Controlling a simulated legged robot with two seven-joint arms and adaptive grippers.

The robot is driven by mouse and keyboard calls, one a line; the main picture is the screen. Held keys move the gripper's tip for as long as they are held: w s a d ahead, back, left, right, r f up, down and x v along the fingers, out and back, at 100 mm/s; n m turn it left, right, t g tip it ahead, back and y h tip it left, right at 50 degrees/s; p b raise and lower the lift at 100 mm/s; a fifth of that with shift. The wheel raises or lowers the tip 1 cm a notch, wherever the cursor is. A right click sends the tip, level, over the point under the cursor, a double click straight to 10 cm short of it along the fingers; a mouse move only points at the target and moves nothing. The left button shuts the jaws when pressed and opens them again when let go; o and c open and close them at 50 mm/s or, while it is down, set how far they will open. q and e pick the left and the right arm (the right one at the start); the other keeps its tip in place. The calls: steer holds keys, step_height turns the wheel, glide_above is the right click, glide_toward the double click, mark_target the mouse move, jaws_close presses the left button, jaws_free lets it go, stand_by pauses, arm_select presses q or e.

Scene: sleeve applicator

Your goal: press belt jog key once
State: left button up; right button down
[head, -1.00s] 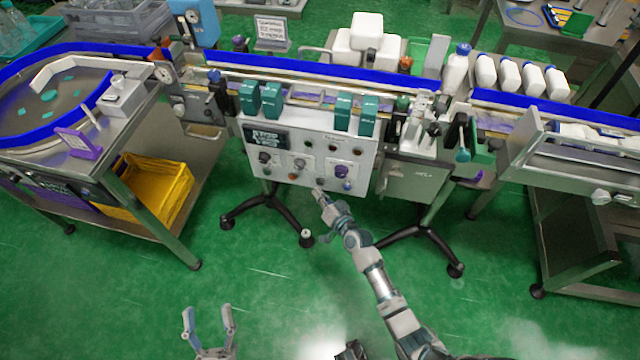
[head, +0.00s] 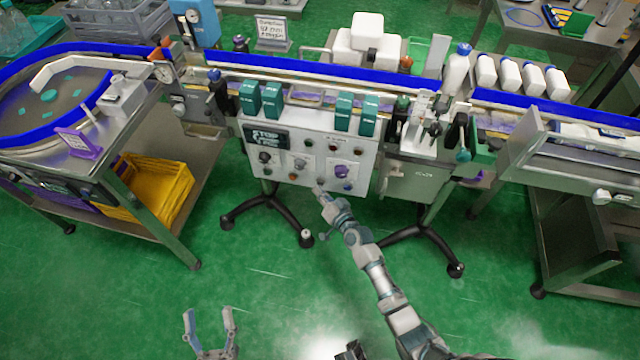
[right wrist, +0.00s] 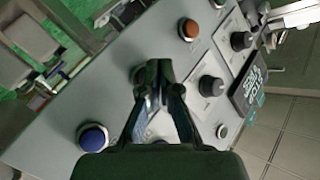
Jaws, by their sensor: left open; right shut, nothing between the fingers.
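The grey control panel (head: 322,182) stands under the conveyor, with several knobs and buttons. My right gripper (head: 319,191) is shut and empty at the panel's lower edge. In the right wrist view its fingertips (right wrist: 155,72) are close over the panel face, between an orange button (right wrist: 188,28) and a blue button (right wrist: 93,137). I cannot tell whether they touch the panel. The fingers hide part of the face, and no legible label shows which control is the belt jog key. My left gripper (head: 208,318) is open and empty, low over the floor, far from the panel.
Black knobs (right wrist: 212,88) and a dark display (right wrist: 250,90) lie beside the right gripper. Teal blocks (head: 260,98) overhang the panel top. Splayed black stand legs (head: 290,225) are below it. A yellow crate (head: 180,190) is at left. The green floor in front is open.

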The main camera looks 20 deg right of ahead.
arm_select(q)
steer(key=shift+f, duration=0.25)
arm_select(e)
steer(key=shift+w+d, duration=0.25)
steer(key=shift+w, duration=0.1)
arm_select(q)
steer(key=shift+r, duration=0.15)
stand_by(0.3)
steer(key=shift+r+p, duration=0.3)
steer(key=shift+r, duration=0.3)
arm_select(e)
steer(key=shift+s+a, duration=0.45)
steer(key=shift+s, duration=0.25)
arm_select(q)
step_height(320, 180, up, 4)
steer(key=p, duration=0.2)
steer(key=shift+s+f+t+p, duration=0.1)
steer(key=shift+t+p, duration=0.2)
arm_select(e)
steer(key=s+a, duration=0.2)
steer(key=s, duration=0.2)
steer(key=shift+s+a, duration=0.1)
steer(key=shift+a, duration=0.3)
